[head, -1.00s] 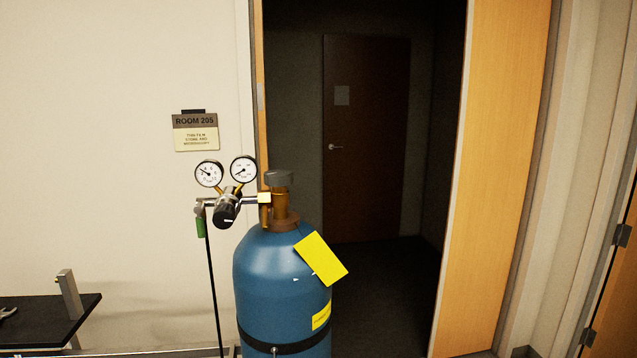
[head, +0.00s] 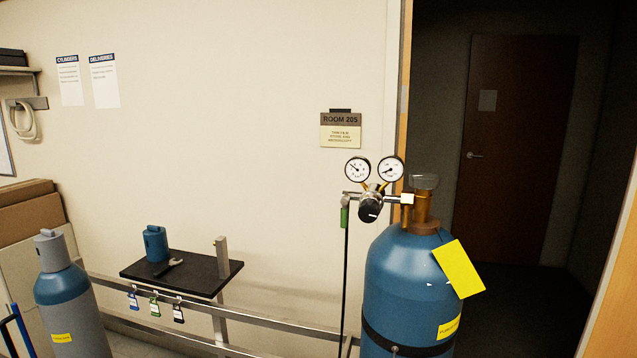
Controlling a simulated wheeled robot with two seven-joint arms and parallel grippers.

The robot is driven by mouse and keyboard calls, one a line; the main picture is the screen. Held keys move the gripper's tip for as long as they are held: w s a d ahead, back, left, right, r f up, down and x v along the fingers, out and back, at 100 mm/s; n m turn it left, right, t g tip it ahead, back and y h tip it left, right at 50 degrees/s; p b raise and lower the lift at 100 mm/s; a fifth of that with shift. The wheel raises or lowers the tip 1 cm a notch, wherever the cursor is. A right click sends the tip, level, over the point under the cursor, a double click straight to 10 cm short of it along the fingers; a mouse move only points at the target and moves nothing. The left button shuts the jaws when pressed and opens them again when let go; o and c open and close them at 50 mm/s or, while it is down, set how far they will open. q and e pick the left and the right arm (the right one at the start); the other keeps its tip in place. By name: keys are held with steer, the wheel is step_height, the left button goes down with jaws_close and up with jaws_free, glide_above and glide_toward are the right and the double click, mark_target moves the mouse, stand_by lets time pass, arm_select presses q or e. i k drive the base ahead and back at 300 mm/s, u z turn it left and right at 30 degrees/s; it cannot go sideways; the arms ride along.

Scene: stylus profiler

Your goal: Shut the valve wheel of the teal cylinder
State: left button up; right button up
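The teal cylinder (head: 400,275) stands upright at the right of the head view, in front of the dark doorway. Its grey valve wheel (head: 424,181) sits on top of the brass valve (head: 423,207). I cannot tell from here whether the valve is open or shut. A regulator (head: 370,207) with two round gauges (head: 357,169) is joined to the valve's left side. A yellow tag (head: 459,268) hangs at the cylinder's right shoulder. Neither of my grippers is in view.
A black shelf (head: 205,284) holds a teal cap (head: 155,244) and a wrench (head: 170,268). Several padlocks hang from the metal rail (head: 265,318) below. A capped grey cylinder with blue shoulder (head: 63,286) stands left, near cardboard boxes (head: 25,215). The doorway (head: 500,230) looks clear.

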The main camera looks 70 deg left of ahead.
mark_target(421, 180)
steer(key=u, duration=1.85)
